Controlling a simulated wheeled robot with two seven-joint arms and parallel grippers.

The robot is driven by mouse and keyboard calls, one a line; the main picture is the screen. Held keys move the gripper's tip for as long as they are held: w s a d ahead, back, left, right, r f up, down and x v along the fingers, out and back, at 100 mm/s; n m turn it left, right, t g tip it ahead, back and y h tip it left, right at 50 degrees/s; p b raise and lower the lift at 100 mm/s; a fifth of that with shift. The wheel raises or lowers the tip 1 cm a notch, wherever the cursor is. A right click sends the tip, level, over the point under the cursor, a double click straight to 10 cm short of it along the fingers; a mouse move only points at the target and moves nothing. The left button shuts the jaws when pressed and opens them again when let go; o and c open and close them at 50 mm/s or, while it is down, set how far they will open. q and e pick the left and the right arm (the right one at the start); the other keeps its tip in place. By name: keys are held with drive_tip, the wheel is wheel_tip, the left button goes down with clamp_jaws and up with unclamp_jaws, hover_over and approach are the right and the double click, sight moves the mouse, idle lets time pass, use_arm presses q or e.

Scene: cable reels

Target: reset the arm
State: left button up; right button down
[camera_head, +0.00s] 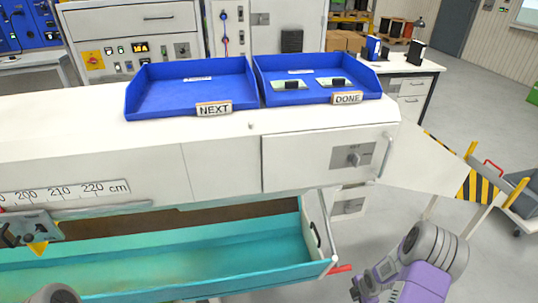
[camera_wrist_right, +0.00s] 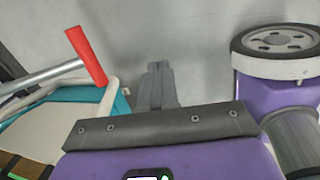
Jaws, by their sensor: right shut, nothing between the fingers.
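My right arm comes in at the bottom right of the head view, grey and purple. Its gripper (camera_head: 356,291) is low, to the right of the open teal drawer and apart from it. In the right wrist view the gripper's fingers (camera_wrist_right: 159,72) are together and empty, with plain grey floor behind them. My left gripper is out of view; a dark rounded part at the bottom left edge of the head view may belong to my left arm.
The teal drawer (camera_head: 296,276) stands open, with a red-tipped bar (camera_head: 341,269) at its right corner, also visible in the wrist view (camera_wrist_right: 86,56). Blue trays marked NEXT (camera_head: 150,112) and DONE (camera_head: 374,95) sit on the white counter; DONE holds two small items.

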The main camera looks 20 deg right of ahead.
drive_tip(key=w+a+m+y+p, duration=0.25)
drive_tip(key=a+m, duration=0.65)
drive_tip(key=a, duration=1.1)
drive_tip(key=s+a+r+m+y, duration=0.1)
drive_tip(key=s+a+m, duration=0.3)
drive_tip(key=a, duration=0.3)
drive_tip(key=s+a+r+m+g+y, duration=0.1)
drive_tip(key=s+a+m, duration=0.3)
drive_tip(key=a+m, duration=0.2)
drive_tip(key=shift+s+a+r+g+p, duration=0.25)
drive_tip(key=shift+a+p, duration=0.2)
drive_tip(key=shift+a, duration=0.6)
drive_tip(key=shift+w+f, duration=0.1)
